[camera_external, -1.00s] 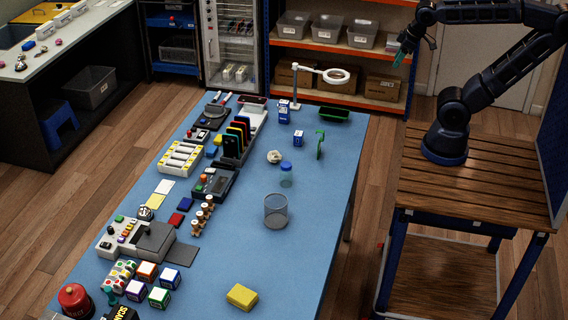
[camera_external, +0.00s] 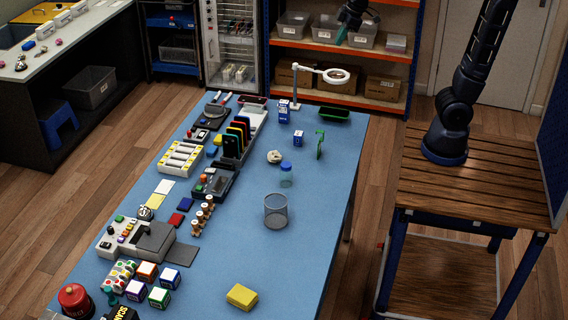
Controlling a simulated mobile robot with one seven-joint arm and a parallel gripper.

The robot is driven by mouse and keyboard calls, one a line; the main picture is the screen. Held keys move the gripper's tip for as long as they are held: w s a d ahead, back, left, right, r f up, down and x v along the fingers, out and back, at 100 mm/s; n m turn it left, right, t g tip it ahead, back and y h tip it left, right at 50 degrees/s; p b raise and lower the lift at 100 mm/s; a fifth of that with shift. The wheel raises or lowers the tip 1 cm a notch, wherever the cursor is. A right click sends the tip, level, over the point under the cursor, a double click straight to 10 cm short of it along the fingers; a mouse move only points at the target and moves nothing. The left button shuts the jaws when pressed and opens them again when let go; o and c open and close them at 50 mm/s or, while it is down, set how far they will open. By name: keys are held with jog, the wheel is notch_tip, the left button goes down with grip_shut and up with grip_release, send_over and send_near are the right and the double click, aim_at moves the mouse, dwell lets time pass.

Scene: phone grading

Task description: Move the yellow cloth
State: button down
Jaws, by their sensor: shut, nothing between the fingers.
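A thick yellow block-like piece (camera_external: 241,296), which looks like the folded yellow cloth, lies on the blue table near its front edge. My gripper (camera_external: 342,36) is at the top of the picture, in front of the upper shelf bins as seen here. It is shut and empty, far from both yellow things.
Coloured cubes (camera_external: 159,297) and a red round thing (camera_external: 75,300) are at the front left. The table is clear around the front yellow piece.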

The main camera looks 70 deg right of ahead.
jog(key=w+a+f+n+y, duration=0.1)
jog(key=w+a+n, duration=0.1)
jog(key=w+a, duration=0.65)
jog(key=w+a+f+n+g, duration=0.15)
jog(key=w+a, duration=0.25)
jog(key=a, duration=0.9)
jog(key=w+a+f+n+y, duration=0.1)
jog(key=w+a+n, duration=0.2)
jog(key=w+a, duration=0.55)
jog(key=n+g, duration=0.3)
jog(key=n, duration=0.4)
send_over(242, 297)
jog(key=a, duration=0.3)
notch_tip(242, 297, down, 34)
jog(key=shift+t+y, duration=0.25)
jog(key=shift+y, duration=0.15)
jog(key=shift+x, duration=5.1)
jog(key=shift+w+a, duration=0.1)
jog(key=shift+a, duration=0.05)
jog(key=shift+d, duration=0.45)
jog(key=shift+d, duration=1.55)
